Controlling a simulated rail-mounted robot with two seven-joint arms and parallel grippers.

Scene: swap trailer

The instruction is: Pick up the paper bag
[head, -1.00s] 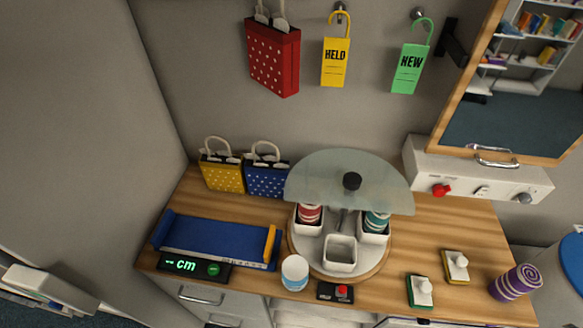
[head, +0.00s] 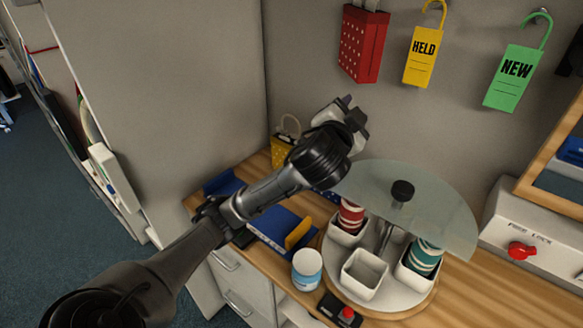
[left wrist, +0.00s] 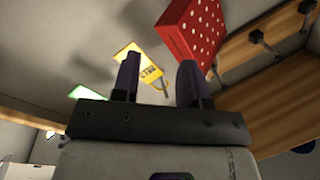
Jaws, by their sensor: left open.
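A red paper bag (head: 362,45) with white dots hangs high on the wall; it also shows in the left wrist view (left wrist: 190,35). A yellow paper bag (head: 281,152) stands at the back left of the counter, partly behind my arm. A blue bag beside it is almost wholly hidden by my arm. My left gripper (head: 352,108) is open and empty, in front of the wall and below the red bag in the picture. Its two fingers (left wrist: 158,65) point upward in the left wrist view, with nothing between them. My right gripper is not in view.
Yellow HELD (head: 421,60) and green NEW (head: 513,75) tags hang right of the red bag. A round tray (head: 398,290) with cups and a glass shield (head: 430,200) stands below. A white jar (head: 307,270) and a blue measuring board (head: 272,229) are on the counter.

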